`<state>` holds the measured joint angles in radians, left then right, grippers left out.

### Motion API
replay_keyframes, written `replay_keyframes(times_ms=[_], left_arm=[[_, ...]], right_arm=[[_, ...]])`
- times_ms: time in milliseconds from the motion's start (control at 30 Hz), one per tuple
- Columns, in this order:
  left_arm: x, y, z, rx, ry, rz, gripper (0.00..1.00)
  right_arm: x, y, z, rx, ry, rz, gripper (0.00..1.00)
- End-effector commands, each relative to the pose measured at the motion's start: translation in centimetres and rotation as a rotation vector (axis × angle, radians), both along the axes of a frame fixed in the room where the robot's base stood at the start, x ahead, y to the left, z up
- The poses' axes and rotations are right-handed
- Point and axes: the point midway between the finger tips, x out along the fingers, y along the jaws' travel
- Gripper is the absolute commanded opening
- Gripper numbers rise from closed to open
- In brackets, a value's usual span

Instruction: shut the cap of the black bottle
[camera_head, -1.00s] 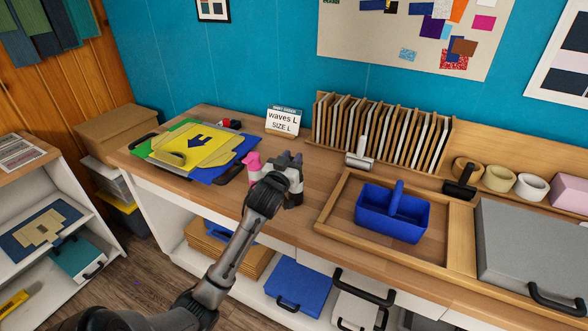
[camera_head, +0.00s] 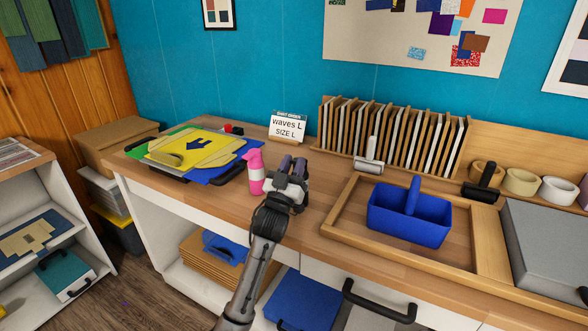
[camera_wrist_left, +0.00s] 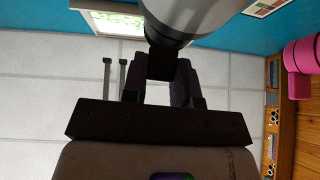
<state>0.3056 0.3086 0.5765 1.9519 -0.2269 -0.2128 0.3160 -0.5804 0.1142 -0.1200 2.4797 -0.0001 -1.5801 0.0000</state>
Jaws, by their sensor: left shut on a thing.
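My left gripper (camera_head: 292,170) is over the worktop, just right of a pink spray bottle (camera_head: 255,172). In the left wrist view, my left gripper (camera_wrist_left: 158,82) is shut on the narrow black part of a smooth grey rounded thing (camera_wrist_left: 185,18), which looks like the black bottle with its cap end between the fingers. In the head view that bottle is hidden by the gripper. I cannot tell if the cap is fully seated. The pink bottle also shows at the right of the wrist view (camera_wrist_left: 302,55). My right gripper is not in view.
A wooden tray (camera_head: 340,228) with a blue caddy (camera_head: 408,215) stands right of the gripper. Behind are a rack of panels (camera_head: 390,140), a roller (camera_head: 370,158) and a "waves L" sign (camera_head: 287,127). Yellow and blue sheets (camera_head: 195,150) lie left. Bare worktop (camera_head: 225,200) lies between.

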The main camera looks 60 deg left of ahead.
Motion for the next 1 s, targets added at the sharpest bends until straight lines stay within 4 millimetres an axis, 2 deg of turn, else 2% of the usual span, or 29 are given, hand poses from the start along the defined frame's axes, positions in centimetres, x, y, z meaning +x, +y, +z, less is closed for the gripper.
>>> replay_keyframes(times_ms=[367, 400, 667, 1000], left_arm=[[0.01, 0.04, -0.09, 0.0, -0.001, 0.001, 0.03], [0.01, 0.04, -0.09, 0.0, -0.001, 0.001, 0.29], [0.0, 0.02, -0.03, 0.001, -0.002, 0.0, 0.54], [-0.36, -0.27, -0.44, 0.001, -0.002, 0.0, 0.54]], right_arm=[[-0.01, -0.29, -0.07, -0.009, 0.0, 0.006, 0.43], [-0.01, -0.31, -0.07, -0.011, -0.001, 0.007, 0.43], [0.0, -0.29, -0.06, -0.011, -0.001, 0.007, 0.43], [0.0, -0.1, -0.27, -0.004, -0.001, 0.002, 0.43]])
